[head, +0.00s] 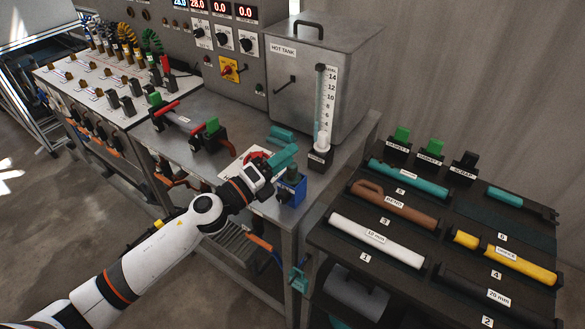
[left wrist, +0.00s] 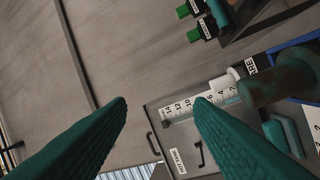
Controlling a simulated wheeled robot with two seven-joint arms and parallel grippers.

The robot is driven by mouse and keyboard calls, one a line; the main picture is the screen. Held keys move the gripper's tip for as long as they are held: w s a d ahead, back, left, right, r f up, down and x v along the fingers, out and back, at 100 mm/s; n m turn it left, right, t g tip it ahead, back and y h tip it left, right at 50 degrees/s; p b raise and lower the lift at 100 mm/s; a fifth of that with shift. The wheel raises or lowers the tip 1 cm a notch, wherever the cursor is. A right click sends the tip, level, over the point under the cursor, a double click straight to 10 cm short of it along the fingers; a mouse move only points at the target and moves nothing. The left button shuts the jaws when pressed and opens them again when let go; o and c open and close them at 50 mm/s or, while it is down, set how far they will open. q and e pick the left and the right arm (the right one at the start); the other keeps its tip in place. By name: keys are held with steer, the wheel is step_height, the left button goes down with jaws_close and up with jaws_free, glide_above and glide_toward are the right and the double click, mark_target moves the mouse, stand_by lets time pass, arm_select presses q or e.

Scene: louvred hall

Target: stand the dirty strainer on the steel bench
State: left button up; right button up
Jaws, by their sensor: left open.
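A mottled, dark green-brown cylindrical piece (left wrist: 290,80) is beyond the right-hand finger, close to the blue edge. It may be the dirty strainer, but I cannot tell for certain. I cannot make out a strainer clearly in the head view. My right gripper is not in view.
The hot tank (head: 335,75) with its gauge and a small white-topped stand (head: 320,150) is close behind the gripper. A red-and-green fixture (head: 184,120) is on the bench's left. A dark rack (head: 425,285) with several labelled tubes is at right.

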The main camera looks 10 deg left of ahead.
mark_target(291, 170)
arm_select(q)
steer(key=a+f+m+g+y, duration=0.1)
steer(key=a+f+m+g, duration=0.15)
steer(key=m+g, duration=0.45)
steer(key=a+f+m+g+y, duration=0.1)
steer(key=a+m+g, duration=0.2)
steer(key=m, duration=0.7)
steer(key=b+x, duration=0.1)
steer(key=x, duration=0.2)
steer(key=b+x, duration=0.1)
steer(key=x, duration=0.3)
steer(key=shift+w, duration=0.5)
steer(key=shift+w+d+f+b, duration=0.3)
steer(key=shift+d+f+b, duration=0.05)
steer(key=shift+d, duration=0.1)
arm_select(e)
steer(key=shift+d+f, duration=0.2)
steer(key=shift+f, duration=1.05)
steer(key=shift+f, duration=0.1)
arm_select(q)
jaws_close()
